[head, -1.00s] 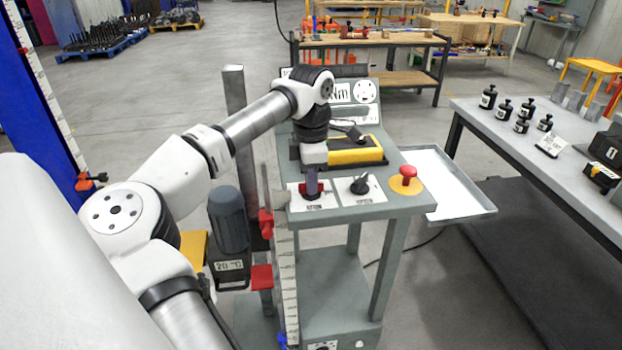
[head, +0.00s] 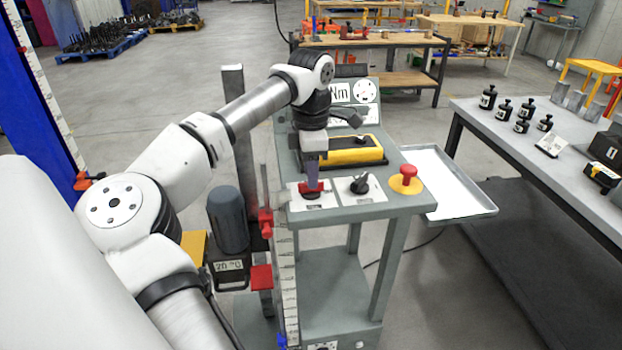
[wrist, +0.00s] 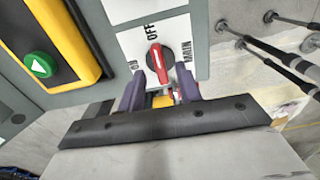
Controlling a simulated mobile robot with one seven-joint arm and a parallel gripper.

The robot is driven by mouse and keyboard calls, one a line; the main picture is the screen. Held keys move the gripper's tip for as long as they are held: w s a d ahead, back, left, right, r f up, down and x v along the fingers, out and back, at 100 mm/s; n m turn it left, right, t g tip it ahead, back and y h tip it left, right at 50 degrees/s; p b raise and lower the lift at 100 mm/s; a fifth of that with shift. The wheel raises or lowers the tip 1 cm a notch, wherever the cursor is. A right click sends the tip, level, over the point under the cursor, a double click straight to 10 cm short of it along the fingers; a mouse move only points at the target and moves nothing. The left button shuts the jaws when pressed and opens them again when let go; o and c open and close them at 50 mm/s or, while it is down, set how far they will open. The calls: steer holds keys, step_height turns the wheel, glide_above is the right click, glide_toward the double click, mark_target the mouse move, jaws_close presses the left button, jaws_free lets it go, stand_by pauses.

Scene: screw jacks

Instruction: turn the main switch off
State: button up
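The main switch (wrist: 158,63) is a red rotary knob with a white mark on a white plate, labelled OFF, ON and MAIN. Its bar and mark line up roughly with the OFF label in the wrist view. My gripper's two purple fingers (wrist: 160,92) are open, one each side of the knob's line, with the knob showing beyond the tips. I see no grip on it.
A black selector knob (head: 359,185) stands just right of the switch, then a red mushroom button (head: 408,175) on a yellow plate. Behind the gripper is a yellow and black box (head: 352,150); the wrist view shows its green button (wrist: 39,66). A white tray (head: 450,185) juts out right.

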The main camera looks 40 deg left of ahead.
step_height(320, 180, up, 12)
steer(key=b, duration=0.1)
steer(key=shift+f, duration=0.25)
stand_by(0.4)
